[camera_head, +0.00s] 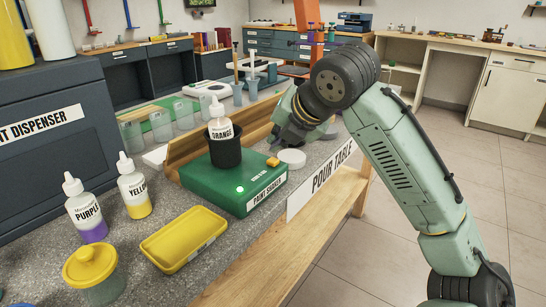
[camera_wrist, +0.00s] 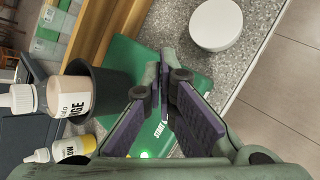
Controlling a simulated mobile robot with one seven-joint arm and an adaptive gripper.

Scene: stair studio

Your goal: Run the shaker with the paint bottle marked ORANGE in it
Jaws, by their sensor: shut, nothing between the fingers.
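The white bottle marked ORANGE (camera_head: 221,126) stands upright in the black cup (camera_head: 226,153) on the green paint shaker (camera_head: 212,187). The bottle (camera_wrist: 70,96) and cup (camera_wrist: 108,92) also show at the left of the wrist view. A small yellow-orange button (camera_head: 272,161) is on the shaker's top at the back right corner. A green light (camera_head: 239,189) glows near its front edge. My gripper (camera_head: 281,141) is shut and empty, low over the shaker's back right corner by the button. In the wrist view my fingers (camera_wrist: 165,62) cover part of the shaker, and the button is hidden.
A white round lid (camera_head: 291,157) lies close to the right of the button. The PURPLE bottle (camera_head: 86,211), YELLOW bottle (camera_head: 134,190), yellow tray (camera_head: 184,238) and yellow-lidded jar (camera_head: 92,268) stand to the left and front.

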